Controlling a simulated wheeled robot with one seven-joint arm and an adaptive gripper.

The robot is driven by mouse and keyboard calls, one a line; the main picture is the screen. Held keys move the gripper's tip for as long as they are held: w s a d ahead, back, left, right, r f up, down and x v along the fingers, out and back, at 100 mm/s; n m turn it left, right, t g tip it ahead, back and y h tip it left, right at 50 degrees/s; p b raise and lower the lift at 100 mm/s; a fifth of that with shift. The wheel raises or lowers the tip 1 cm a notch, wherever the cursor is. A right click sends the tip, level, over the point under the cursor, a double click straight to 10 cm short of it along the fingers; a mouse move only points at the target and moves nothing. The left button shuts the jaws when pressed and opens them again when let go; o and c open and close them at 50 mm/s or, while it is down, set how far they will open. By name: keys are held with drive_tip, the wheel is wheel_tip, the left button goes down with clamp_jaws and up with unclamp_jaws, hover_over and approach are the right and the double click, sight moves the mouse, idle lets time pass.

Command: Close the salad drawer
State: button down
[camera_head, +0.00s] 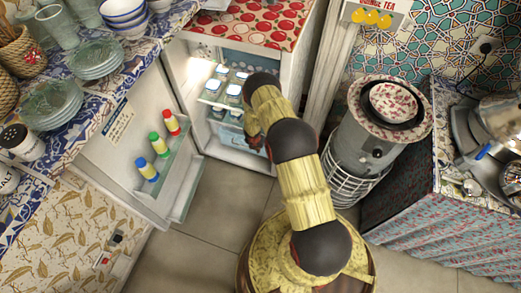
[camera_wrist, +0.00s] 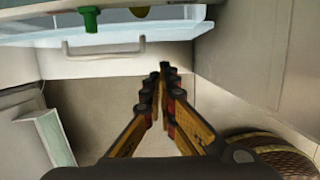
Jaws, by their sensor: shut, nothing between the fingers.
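The salad drawer (camera_wrist: 170,31) is a clear, bluish bin across the top of the wrist view, with a pale bar handle (camera_wrist: 100,50) on its front. Green and yellow things show in or behind it. In the head view the drawer (camera_head: 229,134) is low in the open fridge, partly hidden by my arm. How far out it stands is hard to tell. My gripper (camera_wrist: 164,68) is shut and empty, its tips just below the drawer front and right of the handle in the wrist view. In the head view my arm mostly hides it.
The fridge door (camera_head: 130,165) stands open on the left, with several capped bottles on its shelf. Jars (camera_head: 233,90) stand on the fridge shelf above the drawer. A grey round heater (camera_head: 365,140) with a bowl stands on the right. Tiled floor between is clear.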

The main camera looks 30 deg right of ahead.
drive_tip(key=shift+a+r+p, duration=1.6)
drive_tip(key=shift+r+p, duration=0.65)
drive_tip(key=shift+r, duration=0.65)
drive_tip(key=w+d+f+b, duration=0.3)
drive_tip(key=d+f+b, duration=0.2)
drive_tip(key=f, duration=0.4)
drive_tip(key=shift+w+f+b, duration=0.25)
drive_tip(key=shift+w+b, duration=0.05)
drive_tip(key=shift+b, duration=0.45)
drive_tip(key=shift+d, duration=0.1)
drive_tip(key=shift+d+r, duration=0.1)
